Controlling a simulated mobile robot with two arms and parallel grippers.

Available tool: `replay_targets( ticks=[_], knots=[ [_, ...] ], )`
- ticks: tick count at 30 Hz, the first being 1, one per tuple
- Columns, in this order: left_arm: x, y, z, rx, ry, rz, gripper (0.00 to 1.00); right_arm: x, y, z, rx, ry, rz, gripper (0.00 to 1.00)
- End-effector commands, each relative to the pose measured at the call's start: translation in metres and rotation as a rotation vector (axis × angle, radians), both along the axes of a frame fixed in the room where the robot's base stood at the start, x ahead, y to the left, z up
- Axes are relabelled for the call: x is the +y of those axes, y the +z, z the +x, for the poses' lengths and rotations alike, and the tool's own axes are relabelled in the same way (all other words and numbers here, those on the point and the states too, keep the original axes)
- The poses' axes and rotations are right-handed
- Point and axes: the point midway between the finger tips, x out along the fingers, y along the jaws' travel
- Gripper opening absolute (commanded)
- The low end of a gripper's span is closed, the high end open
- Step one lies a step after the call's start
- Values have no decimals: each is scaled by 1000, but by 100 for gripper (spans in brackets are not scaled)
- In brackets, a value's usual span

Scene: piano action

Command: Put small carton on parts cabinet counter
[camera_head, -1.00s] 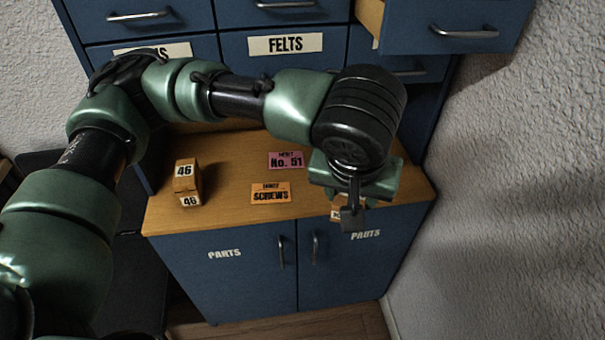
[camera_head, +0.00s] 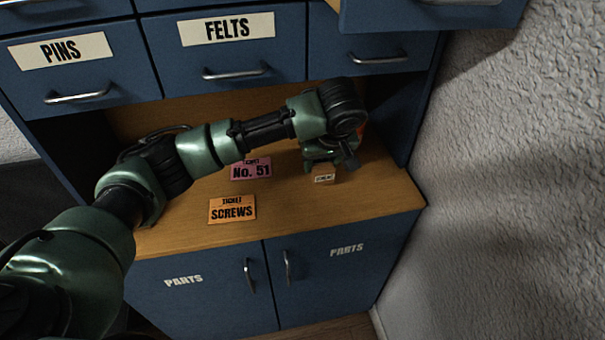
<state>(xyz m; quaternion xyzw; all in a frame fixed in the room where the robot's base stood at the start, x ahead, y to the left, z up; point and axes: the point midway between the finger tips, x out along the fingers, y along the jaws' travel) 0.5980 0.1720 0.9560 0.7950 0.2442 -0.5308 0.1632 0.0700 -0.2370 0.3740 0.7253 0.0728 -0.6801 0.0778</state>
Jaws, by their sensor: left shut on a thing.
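The small carton (camera_head: 324,176) is a light brown box with a white label, low at the right part of the wooden counter. My left gripper (camera_head: 326,165) is shut on it from above and hides its upper part. I cannot tell whether the carton's underside touches the counter. The parts cabinet counter (camera_head: 360,203) is the wooden top above two blue doors marked PARTS. My right gripper is not in view.
An orange SCREWS ticket (camera_head: 232,210) and a pink No. 51 ticket (camera_head: 251,170) lie on the counter. Blue drawers stand above, with an open drawer (camera_head: 430,15) at upper right. A rough wall (camera_head: 510,180) bounds the right side. The counter's front right is clear.

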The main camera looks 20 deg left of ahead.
Motion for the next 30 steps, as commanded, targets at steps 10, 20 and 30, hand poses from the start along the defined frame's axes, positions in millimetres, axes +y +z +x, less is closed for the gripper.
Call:
replay_targets(
  ticks=[10,20,30],
  knots=[
    [0,-36,-1,2,0,1,5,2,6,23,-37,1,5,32],
    [0,-57,0,-1,0,-1,5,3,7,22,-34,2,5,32],
    [0,-60,0,0,-1,-2,67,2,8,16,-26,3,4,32]
  ],
)
